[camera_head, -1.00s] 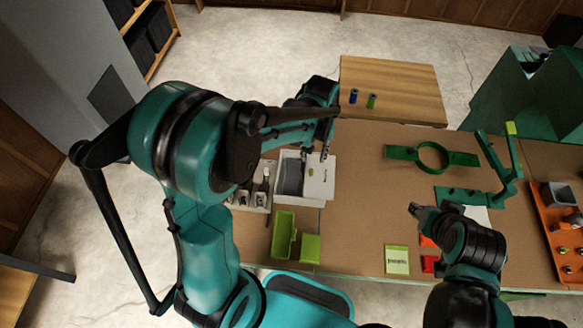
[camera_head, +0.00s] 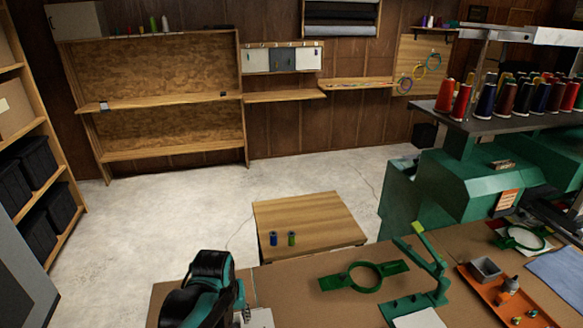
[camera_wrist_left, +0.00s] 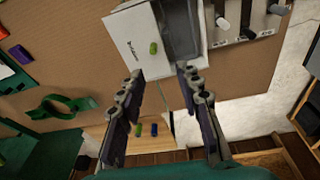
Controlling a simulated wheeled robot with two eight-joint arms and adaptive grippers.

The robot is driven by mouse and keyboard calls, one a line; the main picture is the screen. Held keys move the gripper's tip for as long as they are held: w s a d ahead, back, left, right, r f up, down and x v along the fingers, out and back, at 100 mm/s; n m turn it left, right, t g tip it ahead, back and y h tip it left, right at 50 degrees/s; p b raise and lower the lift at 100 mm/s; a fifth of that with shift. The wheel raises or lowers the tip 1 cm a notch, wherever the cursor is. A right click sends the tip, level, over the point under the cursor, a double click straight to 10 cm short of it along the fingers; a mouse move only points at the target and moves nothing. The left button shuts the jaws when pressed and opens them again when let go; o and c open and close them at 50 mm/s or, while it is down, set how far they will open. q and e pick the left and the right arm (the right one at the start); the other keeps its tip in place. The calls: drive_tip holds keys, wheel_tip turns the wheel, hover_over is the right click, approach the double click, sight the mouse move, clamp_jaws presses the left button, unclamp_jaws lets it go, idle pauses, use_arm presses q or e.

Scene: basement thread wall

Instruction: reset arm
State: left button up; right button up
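My left arm (camera_head: 205,290) shows at the bottom of the head view, with part of the left gripper (camera_head: 241,303) at the table's near-left side. In the left wrist view the left gripper (camera_wrist_left: 163,78) has its two fingers wide apart with nothing held between them. Beyond the fingertips lies a white box lid (camera_wrist_left: 138,40) with a small green piece (camera_wrist_left: 153,48) on it, beside an open grey-lined box (camera_wrist_left: 182,28). My right gripper is not in view.
A wooden side table (camera_head: 310,215) carries a blue spool (camera_head: 273,239) and a green spool (camera_head: 292,239). A green ring frame (camera_head: 364,277), a green stand (camera_head: 425,265) and an orange tray (camera_head: 500,300) are on the worktable. Green machines stand right; the floor behind is clear.

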use_arm(q)
drive_tip(key=s+a+m+t+b, duration=0.2)
drive_tip(key=s+a+t+b, duration=0.1)
drive_tip(key=s, duration=0.6)
drive_tip(key=shift+s+f+t+b, duration=0.3)
drive_tip(key=shift+t+b, duration=0.45)
drive_tip(key=shift+t, duration=0.25)
